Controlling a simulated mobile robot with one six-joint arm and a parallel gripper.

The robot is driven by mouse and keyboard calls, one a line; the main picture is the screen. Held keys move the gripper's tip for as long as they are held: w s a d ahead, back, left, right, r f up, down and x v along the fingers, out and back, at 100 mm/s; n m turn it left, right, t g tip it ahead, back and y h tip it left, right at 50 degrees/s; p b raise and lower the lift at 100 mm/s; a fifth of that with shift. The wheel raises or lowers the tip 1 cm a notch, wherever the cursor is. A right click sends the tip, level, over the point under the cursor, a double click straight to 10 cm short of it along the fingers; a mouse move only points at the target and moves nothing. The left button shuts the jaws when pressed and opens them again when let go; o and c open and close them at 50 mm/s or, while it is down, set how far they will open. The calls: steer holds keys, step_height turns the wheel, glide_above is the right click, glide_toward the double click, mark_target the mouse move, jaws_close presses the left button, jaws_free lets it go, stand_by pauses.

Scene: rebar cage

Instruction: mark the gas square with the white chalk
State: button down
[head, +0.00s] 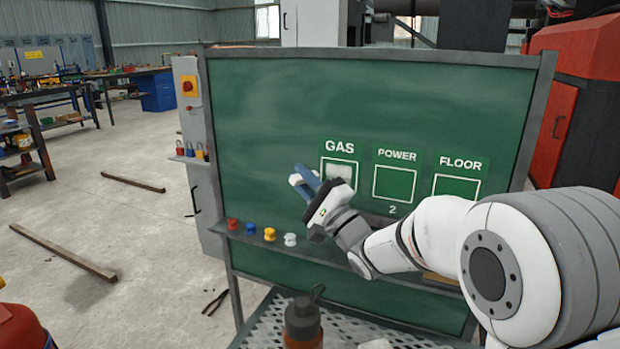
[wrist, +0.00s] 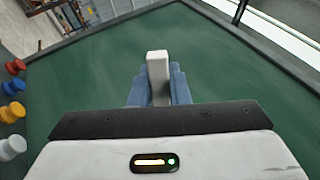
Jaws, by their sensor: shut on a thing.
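My gripper (head: 306,182) is in front of the green board (head: 270,110), just left of the gas square (head: 341,171). Its blue fingers are shut on the white chalk (wrist: 157,66), a pale block that sticks out past the fingertips in the wrist view. The white chalk (head: 295,180) also shows at the fingertips in the head view. The gas square, under the word GAS, has a white smudged patch inside its outline. My gripper hides its lower part. I cannot tell whether the chalk touches the board.
The power square (head: 394,183) and the floor square (head: 457,187) lie to the right, the latter partly behind my arm. Red (head: 232,224), blue (head: 250,228), yellow (head: 269,234) and white (head: 290,239) knobs sit on the board's ledge. A bottle (head: 303,322) stands on the mesh table below.

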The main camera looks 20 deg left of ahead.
steer(key=shift+s+f, duration=0.15)
steer(key=shift+s, duration=0.6)
steer(key=shift+s+b, duration=0.1)
steer(key=shift+b, duration=0.2)
steer(key=shift+s+a+f, duration=0.1)
steer(key=shift+s, duration=0.15)
steer(key=shift+s+b, duration=0.35)
steer(key=shift+s, duration=0.8)
steer(key=w+f, duration=0.2)
steer(key=w, duration=0.5)
steer(key=shift+w+d, duration=0.15)
steer(key=shift+d, duration=0.15)
steer(key=shift+w, duration=0.9)
